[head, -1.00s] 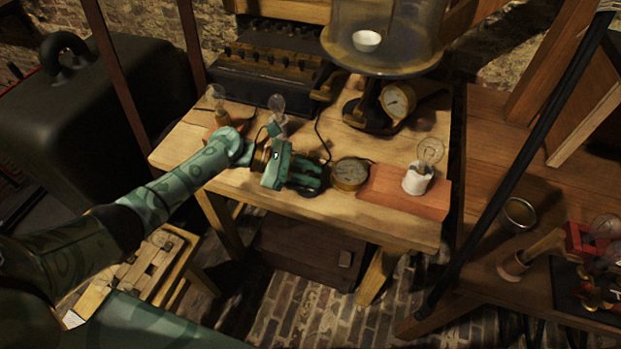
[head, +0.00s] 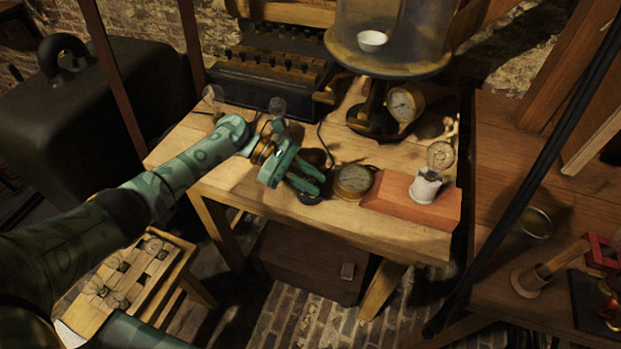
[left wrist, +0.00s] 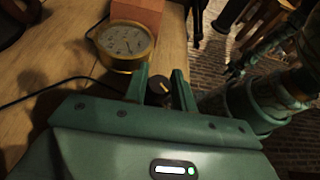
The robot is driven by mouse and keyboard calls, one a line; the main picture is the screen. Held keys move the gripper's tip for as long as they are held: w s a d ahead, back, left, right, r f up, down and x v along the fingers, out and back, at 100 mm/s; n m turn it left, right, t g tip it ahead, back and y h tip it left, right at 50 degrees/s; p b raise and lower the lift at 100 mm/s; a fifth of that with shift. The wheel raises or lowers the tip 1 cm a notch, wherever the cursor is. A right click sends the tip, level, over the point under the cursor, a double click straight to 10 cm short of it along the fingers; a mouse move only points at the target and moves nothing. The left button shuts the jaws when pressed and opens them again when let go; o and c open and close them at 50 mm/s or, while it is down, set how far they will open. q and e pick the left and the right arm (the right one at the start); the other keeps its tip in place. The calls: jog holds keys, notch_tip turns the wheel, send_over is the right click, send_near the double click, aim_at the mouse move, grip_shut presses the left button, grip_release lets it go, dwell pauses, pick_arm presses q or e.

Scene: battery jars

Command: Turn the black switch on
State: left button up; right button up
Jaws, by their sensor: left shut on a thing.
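The black switch (left wrist: 157,91) is a small dark knob with a pale yellow mark on top, on the wooden table. It shows best in the left wrist view, between the two green fingers of my left gripper (left wrist: 160,84). In the head view my left gripper (head: 312,180) reaches over the table from the left, and its fingers hide most of the switch. The left gripper is shut on the knob. My right gripper is in neither view now.
A round brass gauge (head: 353,181) sits just right of the switch. Beyond it, a bulb in a white socket (head: 426,186) stands on a reddish block (head: 440,207). A glass bell-jar stand (head: 388,65) and a dark terminal box (head: 262,85) stand at the back. The table's front edge is clear.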

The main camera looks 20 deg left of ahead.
pick_arm(q)
jog(key=o, duration=1)
jog(key=s+v, duration=0.1)
jog(key=v, duration=1.5)
jog(key=shift+w, duration=0.45)
jog(key=shift+a, duration=0.15)
